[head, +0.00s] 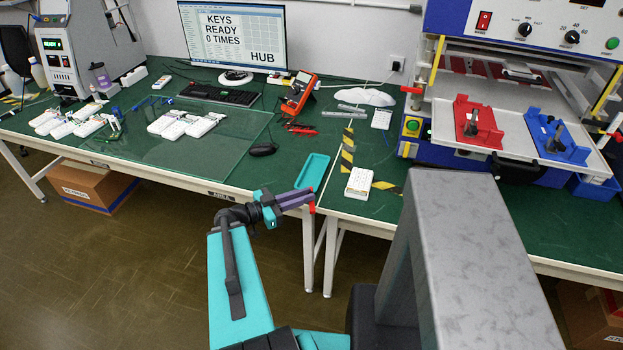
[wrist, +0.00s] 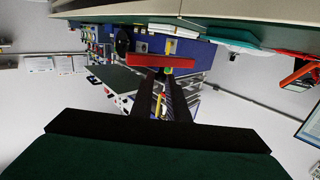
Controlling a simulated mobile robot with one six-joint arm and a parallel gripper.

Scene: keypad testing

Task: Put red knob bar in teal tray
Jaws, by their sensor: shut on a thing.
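The red knob bar (wrist: 150,61) is held crosswise at the fingertips of my gripper (wrist: 163,72) in the wrist view. In the head view, its red end (head: 312,207) shows at the tips of my gripper (head: 309,196), in front of the table's front edge. The teal tray (head: 312,171) lies on the green table near that edge, just beyond and above my gripper in the picture. A teal shape, apparently the tray (wrist: 228,36), shows at the upper right of the wrist view. The tray looks empty. Part of the bar is hidden by the fingers.
A white keypad (head: 359,184) lies right of the tray by striped tape. A black mouse (head: 262,150) and red pliers (head: 301,129) lie behind and left. An orange meter (head: 298,93) stands farther back. A press machine (head: 520,100) with red and blue fixtures stands right.

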